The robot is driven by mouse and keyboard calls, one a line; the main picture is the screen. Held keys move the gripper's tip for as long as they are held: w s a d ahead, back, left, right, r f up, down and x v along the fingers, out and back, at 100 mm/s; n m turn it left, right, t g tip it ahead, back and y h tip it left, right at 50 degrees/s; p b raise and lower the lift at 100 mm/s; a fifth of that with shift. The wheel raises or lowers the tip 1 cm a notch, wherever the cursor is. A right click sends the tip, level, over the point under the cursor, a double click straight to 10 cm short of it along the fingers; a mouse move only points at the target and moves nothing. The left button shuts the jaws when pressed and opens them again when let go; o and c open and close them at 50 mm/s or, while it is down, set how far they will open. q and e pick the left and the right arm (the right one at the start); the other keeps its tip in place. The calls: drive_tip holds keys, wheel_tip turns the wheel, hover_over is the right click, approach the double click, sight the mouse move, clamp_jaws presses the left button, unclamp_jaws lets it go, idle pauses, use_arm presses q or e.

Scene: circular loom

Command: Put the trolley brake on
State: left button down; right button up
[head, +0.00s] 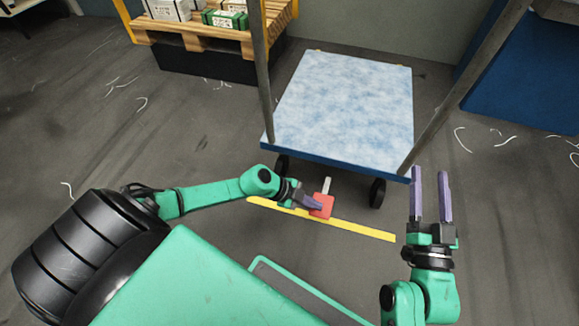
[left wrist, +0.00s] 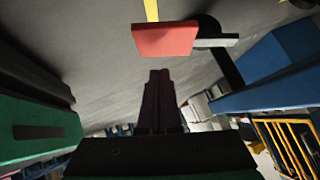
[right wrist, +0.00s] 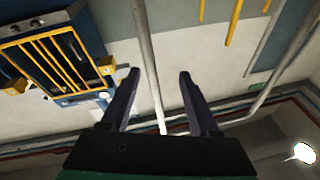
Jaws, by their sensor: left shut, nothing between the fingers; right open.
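The trolley has a blue and white speckled deck (head: 340,105), dark wheels and grey upright posts. A red brake pedal (head: 321,206) on a pale lever sticks out below its near edge. My left gripper (head: 318,206) is shut and empty, with its fingertips at the red pedal's left side; I cannot tell whether they touch. In the left wrist view the pedal (left wrist: 165,39) appears just beyond the closed fingertips (left wrist: 160,75). My right gripper (head: 431,170) is open and empty, pointing up, right of the trolley's near right corner. Its fingers (right wrist: 158,75) also show apart in the right wrist view.
A yellow floor line (head: 360,230) runs under the pedal area. A wooden pallet (head: 205,37) with boxes stands at the back left. A blue object (head: 530,75) stands at the right. A grey post (head: 465,90) rises near my right gripper. Open floor lies left of the trolley.

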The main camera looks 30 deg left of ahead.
use_arm(q)
drive_tip(key=shift+s+a+r+p, duration=0.3)
drive_tip(key=shift+r+p, duration=0.2)
drive_tip(key=shift+r, duration=0.1)
drive_tip(key=p+v, duration=0.4)
drive_tip(key=v, duration=0.5)
drive_tip(key=shift+s, duration=0.2)
use_arm(e)
drive_tip(key=s+a+f+g+h, duration=0.1)
drive_tip(key=s+f+g, duration=0.7)
drive_tip(key=s+f, duration=0.4)
wheel_tip(320, 180, down, 4)
drive_tip(key=shift+f+m, duration=0.15)
drive_tip(key=shift+m, duration=0.15)
use_arm(q)
drive_tip(key=shift+d+f, duration=0.1)
use_arm(e)
drive_tip(key=shift+s+a, duration=0.1)
